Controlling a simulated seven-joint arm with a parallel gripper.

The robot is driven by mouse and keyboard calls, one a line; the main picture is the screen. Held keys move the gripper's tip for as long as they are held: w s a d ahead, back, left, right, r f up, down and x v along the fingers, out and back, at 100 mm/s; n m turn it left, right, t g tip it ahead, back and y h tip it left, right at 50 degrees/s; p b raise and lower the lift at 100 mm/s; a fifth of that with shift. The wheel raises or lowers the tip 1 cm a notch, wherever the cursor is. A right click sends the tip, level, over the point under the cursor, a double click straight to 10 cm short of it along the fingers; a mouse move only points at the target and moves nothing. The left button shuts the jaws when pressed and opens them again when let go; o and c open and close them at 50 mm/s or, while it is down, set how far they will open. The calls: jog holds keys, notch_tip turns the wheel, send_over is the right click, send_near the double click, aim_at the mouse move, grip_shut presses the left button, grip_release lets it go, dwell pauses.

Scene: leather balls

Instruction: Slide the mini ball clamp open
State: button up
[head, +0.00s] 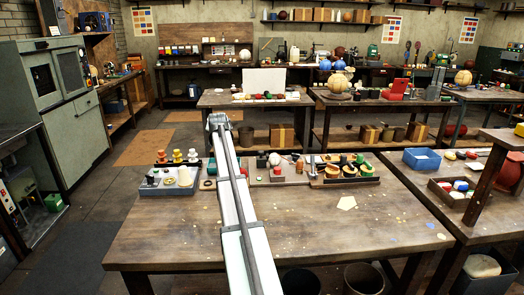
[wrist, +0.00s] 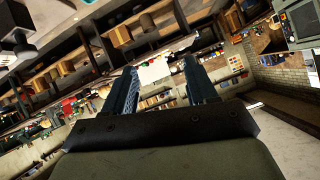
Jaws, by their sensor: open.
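My gripper (wrist: 159,65) is open and empty in the wrist view, its two dark ridged fingers spread apart. In the head view my gripper (head: 217,120) is at the far end of my outstretched arm, seen over the back of the near wooden table (head: 180,235). I cannot make out the mini ball clamp for certain. Small items stand in a row at the table's back edge, including a reddish part (head: 275,160) and a small pale ball (head: 262,161) on a middle board. My arm hides part of this row. My gripper touches nothing that I can see.
A blue-grey tray (head: 160,189) with bobbins and pale items is left of my arm. A dark rack (head: 345,181) with green and tan round pieces is on the right. The front of the table is mostly clear. A side table with a blue box (head: 422,159) adjoins on the right.

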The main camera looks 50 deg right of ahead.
jog(key=s+d+f+g+y, duration=0.25)
jog(key=s+d, duration=0.25)
jog(key=d, duration=0.3)
jog(key=n+g+y, duration=0.2)
jog(key=n+y, duration=0.3)
jog(key=n, duration=0.6)
send_near(261, 151)
jog(key=x, duration=0.8)
jog(key=shift+f, duration=0.25)
jog(key=shift+c, duration=0.4)
grip_shut()
